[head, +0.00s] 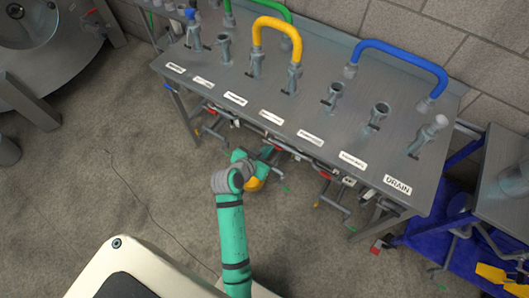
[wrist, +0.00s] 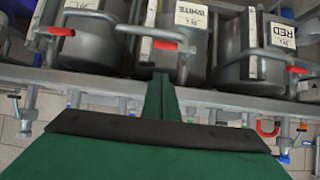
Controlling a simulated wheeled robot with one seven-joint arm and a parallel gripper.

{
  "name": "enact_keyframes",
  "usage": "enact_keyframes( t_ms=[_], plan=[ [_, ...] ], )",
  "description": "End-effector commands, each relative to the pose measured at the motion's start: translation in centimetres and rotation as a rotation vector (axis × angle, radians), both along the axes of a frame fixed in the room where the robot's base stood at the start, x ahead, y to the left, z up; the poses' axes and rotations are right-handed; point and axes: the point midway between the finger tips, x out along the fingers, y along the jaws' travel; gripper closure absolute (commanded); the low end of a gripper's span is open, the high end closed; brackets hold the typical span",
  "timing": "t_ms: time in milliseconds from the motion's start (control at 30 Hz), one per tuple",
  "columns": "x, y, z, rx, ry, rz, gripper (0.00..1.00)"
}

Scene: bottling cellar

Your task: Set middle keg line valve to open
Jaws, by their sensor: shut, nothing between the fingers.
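In the wrist view, the middle keg (wrist: 208,52) is a grey cylinder with a label reading WHITE. Its line valve has a red lever (wrist: 165,45) lying roughly crosswise in the picture on a grey pipe. I cannot tell its setting for certain. My gripper (wrist: 162,78) is shut and empty, its green fingers pointing at the middle keg, just below the red lever in the picture. I cannot tell whether they touch anything. In the head view, my gripper is mostly hidden at the front edge of the steel table (head: 330,120).
In the wrist view, similar red levers sit at the left keg (wrist: 60,31) and the right keg (wrist: 296,70), marked RED. A grey rail (wrist: 230,98) runs below the kegs. In the head view, hoses and ports stand on the table; a blue rack (head: 450,215) is at right.

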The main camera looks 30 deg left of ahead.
Motion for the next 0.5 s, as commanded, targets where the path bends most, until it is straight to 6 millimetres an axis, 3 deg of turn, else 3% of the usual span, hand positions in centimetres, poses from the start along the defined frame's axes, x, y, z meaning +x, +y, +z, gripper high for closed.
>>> enact_keyframes(
  t_ms=[267, 500],
  plan=[
    [4.4, -0.4, -2.9, -0.001, -0.001, -0.002, 1.00],
    [4.8, -0.4, -5.9, -0.001, 0.000, 0.000, 1.00]
  ],
)
